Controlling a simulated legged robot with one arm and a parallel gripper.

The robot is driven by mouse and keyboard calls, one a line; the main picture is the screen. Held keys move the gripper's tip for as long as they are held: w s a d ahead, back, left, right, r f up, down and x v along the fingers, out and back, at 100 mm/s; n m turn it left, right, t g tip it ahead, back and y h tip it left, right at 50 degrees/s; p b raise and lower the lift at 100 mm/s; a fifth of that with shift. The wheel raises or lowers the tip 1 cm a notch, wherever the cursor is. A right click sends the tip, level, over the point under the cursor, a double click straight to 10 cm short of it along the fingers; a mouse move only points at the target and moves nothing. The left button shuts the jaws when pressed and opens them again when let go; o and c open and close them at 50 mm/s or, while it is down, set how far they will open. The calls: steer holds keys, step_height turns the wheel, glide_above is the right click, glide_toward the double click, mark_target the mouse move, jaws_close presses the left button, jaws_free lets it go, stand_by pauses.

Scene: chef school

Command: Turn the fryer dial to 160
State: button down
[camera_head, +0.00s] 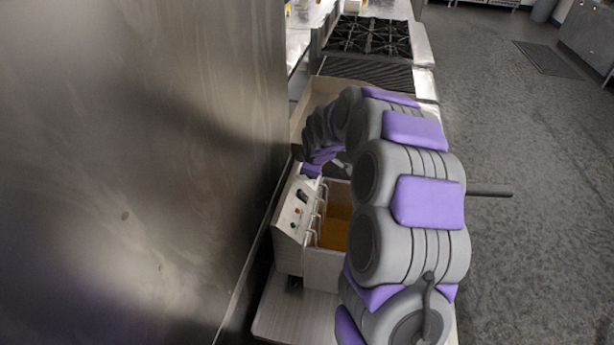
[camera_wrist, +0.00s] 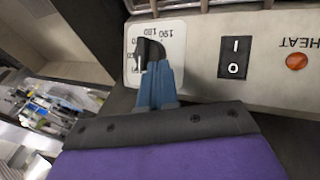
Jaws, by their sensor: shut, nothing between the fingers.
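The fryer's control panel (camera_head: 292,212) faces left in the head view, beside the basin of orange oil (camera_head: 335,228). In the wrist view the panel is upside down. The black fryer dial (camera_wrist: 150,52) sits on a white scale plate (camera_wrist: 172,46), where inverted 190 and 180 can be read; other numbers are partly covered, so the setting cannot be told. My gripper (camera_wrist: 157,68) is shut and empty, its blue fingertips right at the dial; whether they touch it is unclear. In the head view my arm hides the dial and fingertips.
A black rocker switch (camera_wrist: 235,57) and an orange HEAT lamp (camera_wrist: 296,61) are beside the dial. A large metal wall (camera_head: 140,170) stands close on the left. A stove (camera_head: 370,36) is beyond the fryer. Open floor (camera_head: 530,200) lies on the right.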

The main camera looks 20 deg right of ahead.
steer(key=shift+w+d, duration=0.1)
steer(key=shift+d, duration=0.2)
steer(key=shift+a, duration=0.4)
steer(key=shift+w+d+r+m+g+p, duration=0.15)
steer(key=shift+d+m+g+p, duration=0.2)
steer(key=shift+p, duration=0.35)
steer(key=shift+w+a+r+m+g+p, duration=0.15)
steer(key=shift+w+a+m+g+p, duration=0.1)
steer(key=shift+m+p, duration=0.25)
steer(key=shift+p, duration=0.3)
